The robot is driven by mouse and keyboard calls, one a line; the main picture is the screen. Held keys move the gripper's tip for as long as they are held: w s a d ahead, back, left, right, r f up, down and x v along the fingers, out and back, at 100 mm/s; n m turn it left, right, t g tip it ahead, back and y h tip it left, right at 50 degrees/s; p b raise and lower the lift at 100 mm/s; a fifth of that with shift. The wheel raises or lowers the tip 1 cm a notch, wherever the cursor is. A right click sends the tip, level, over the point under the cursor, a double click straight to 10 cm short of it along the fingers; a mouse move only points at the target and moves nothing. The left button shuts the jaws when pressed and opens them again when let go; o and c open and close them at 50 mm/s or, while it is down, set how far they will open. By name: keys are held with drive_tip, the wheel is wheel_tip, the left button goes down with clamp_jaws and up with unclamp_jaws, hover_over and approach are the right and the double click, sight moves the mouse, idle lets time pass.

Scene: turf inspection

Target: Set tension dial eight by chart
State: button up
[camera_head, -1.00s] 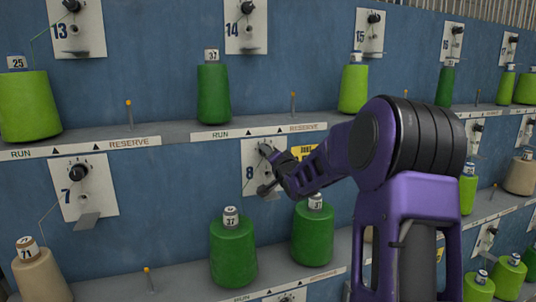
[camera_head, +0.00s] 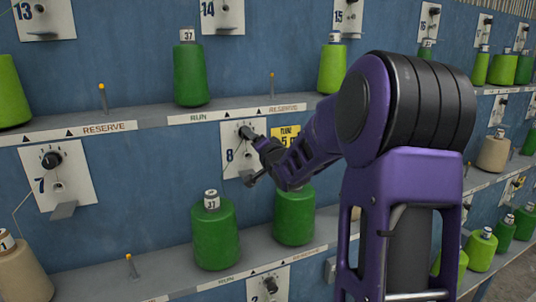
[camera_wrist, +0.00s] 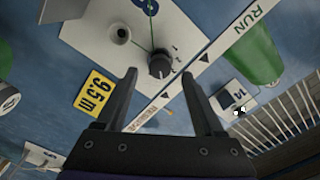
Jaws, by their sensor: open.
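Dial eight is a dark round knob (camera_wrist: 159,64) on a white plate (camera_head: 232,165) marked 8, on the blue wall. In the wrist view, a tick-marked scale sits by the knob and a green thread runs to it. My gripper (camera_wrist: 159,75) is open, with one dark finger on each side of the knob in that picture. I cannot tell whether either finger touches it. In the head view, my gripper (camera_head: 256,158) is at the plate and covers part of it.
Dial seven's plate (camera_head: 60,185) is to the left. Green cones (camera_head: 214,235) stand on the lower shelf just below my gripper, and another green cone (camera_head: 190,75) stands on the shelf above. An orange-tipped peg (camera_head: 129,264) rises from the lower shelf.

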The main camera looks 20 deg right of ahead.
drive_tip(key=s, duration=1.2)
drive_tip(key=shift+s, duration=0.15)
